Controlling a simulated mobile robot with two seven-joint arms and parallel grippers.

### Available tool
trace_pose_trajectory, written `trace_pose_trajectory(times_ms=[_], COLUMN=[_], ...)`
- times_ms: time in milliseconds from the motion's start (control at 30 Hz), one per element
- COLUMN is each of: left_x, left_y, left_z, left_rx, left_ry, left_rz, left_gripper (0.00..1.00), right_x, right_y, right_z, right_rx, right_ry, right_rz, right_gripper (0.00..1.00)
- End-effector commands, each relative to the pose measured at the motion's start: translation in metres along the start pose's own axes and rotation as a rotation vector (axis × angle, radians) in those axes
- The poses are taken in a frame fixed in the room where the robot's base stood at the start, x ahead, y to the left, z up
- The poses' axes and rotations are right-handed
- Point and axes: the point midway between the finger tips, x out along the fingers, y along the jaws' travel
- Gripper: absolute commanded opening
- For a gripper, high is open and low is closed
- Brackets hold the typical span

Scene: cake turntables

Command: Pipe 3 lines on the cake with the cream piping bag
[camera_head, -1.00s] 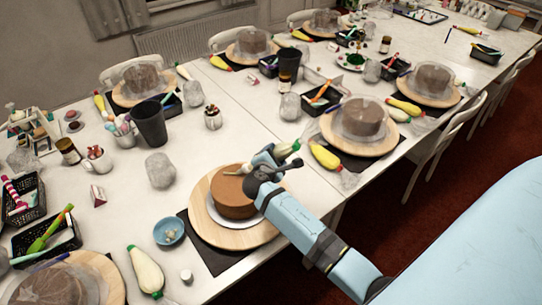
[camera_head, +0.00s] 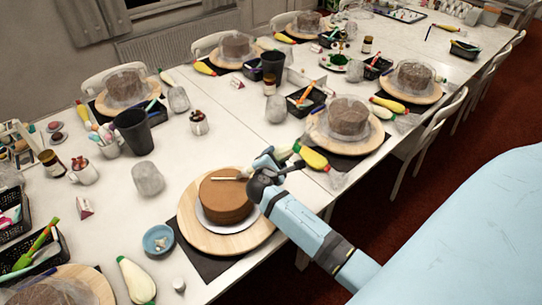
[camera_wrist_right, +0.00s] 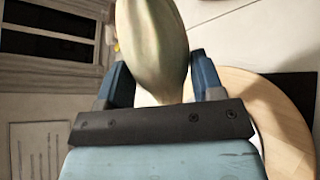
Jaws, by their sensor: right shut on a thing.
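The brown round cake (camera_head: 226,201) sits on a white plate on a round wooden turntable (camera_head: 252,240). A thin pale line (camera_head: 230,179) shows across the far part of its top; I cannot tell whether it is cream or part of the bag's tip. My right gripper (camera_head: 268,161) is above the cake's right far edge. In the right wrist view, the gripper (camera_wrist_right: 163,75) is shut on a cream piping bag (camera_wrist_right: 153,45), with a finger on each side. In the head view the bag is mostly hidden by the gripper. My left gripper is out of view.
A blue bowl (camera_head: 158,240) and another cream piping bag (camera_head: 136,281) lie left of the turntable. A yellow bag (camera_head: 313,158) and a covered cake (camera_head: 348,117) stand beyond my right gripper. A dark cup (camera_head: 133,132) stands farther back.

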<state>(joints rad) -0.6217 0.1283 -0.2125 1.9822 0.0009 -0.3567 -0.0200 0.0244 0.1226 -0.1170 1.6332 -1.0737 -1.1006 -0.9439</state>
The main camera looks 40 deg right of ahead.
Motion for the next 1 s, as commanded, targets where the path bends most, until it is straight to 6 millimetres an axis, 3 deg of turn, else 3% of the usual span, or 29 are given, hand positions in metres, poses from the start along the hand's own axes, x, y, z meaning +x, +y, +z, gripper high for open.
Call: trace_pose_trajectory(times_ms=[600,633,667,1000], left_x=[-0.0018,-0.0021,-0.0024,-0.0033], left_y=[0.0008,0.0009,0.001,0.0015], left_z=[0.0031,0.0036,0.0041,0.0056], left_rx=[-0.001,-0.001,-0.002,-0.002], left_ry=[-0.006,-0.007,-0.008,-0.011], left_rz=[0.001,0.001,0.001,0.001], left_gripper=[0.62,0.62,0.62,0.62], right_x=[0.0032,0.0033,0.0033,0.003], right_y=[-0.0057,-0.0057,-0.0057,-0.0051], right_z=[0.0101,0.0101,0.0101,0.0104], right_rx=[0.002,0.002,0.002,0.002], right_ry=[0.0,0.0,0.0,0.0], right_rz=[0.001,0.001,0.001,0.001], right_gripper=[0.38,0.59,0.53,0.53])
